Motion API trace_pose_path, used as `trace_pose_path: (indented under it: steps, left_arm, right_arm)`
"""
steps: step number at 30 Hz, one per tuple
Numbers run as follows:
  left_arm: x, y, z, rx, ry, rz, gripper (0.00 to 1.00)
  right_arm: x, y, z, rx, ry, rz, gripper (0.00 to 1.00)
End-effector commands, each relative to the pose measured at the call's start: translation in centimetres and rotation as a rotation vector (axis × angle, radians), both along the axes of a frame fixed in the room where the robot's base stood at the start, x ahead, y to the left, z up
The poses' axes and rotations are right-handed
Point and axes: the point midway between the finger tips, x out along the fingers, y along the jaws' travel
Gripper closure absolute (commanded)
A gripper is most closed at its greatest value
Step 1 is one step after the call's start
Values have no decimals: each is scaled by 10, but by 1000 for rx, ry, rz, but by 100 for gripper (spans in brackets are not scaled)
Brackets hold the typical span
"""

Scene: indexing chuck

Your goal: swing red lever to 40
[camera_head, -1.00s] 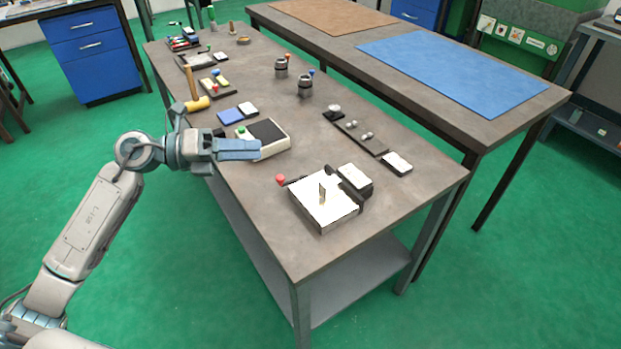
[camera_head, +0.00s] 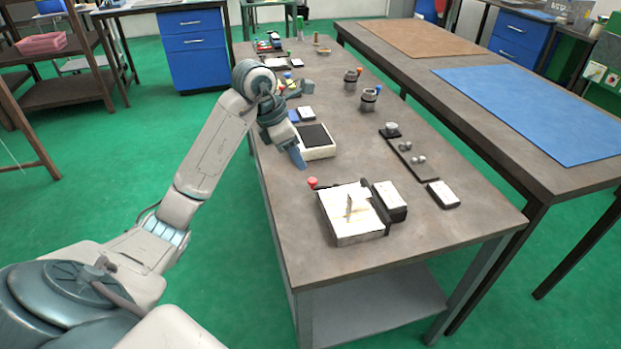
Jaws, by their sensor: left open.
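A red ball knob (camera_head: 312,182) shows at the far left corner of a low box with a white top (camera_head: 350,212). A thin upright piece stands on that white top. A grey cylindrical device (camera_head: 350,80) farther back also has a small red knob (camera_head: 359,70). A similar grey device (camera_head: 368,101) in front of it has a blue knob. I cannot tell which red knob belongs to the red lever, and no scale marks are readable. My left gripper (camera_head: 300,159) is open, pointing down near the table's left edge, left of and behind the white-topped box. My right gripper is not in view.
A cream box with a dark top (camera_head: 316,141) is close beside my left gripper. A dark strip with small metal knobs (camera_head: 408,155) and a white-topped block (camera_head: 443,195) are on the right. The workbench (camera_head: 450,245) is clear at its front right.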

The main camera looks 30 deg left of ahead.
Motion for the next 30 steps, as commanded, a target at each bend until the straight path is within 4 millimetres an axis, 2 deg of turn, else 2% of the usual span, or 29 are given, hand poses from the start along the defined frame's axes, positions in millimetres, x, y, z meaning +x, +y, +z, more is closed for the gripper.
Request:
trace_pose_path:
  steps: [1, 11, 18, 27, 28, 30]
  left_arm:
    - [2, -2, -10, -2, 1, 0, 57]
    - [16, -14, -53, -3, 1, 0, 57]
    - [22, -19, -71, -2, 1, 0, 57]
    - [23, -20, -73, -2, 0, 1, 57]
    - [23, -20, -74, -2, 0, 1, 59]
    - [23, -20, -73, -2, 0, 1, 73]
  right_arm:
    - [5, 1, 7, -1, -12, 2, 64]
    - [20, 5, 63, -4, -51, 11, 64]
    - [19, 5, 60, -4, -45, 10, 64]
    - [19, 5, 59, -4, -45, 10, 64]
    - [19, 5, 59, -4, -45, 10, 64]
    - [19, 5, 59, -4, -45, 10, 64]
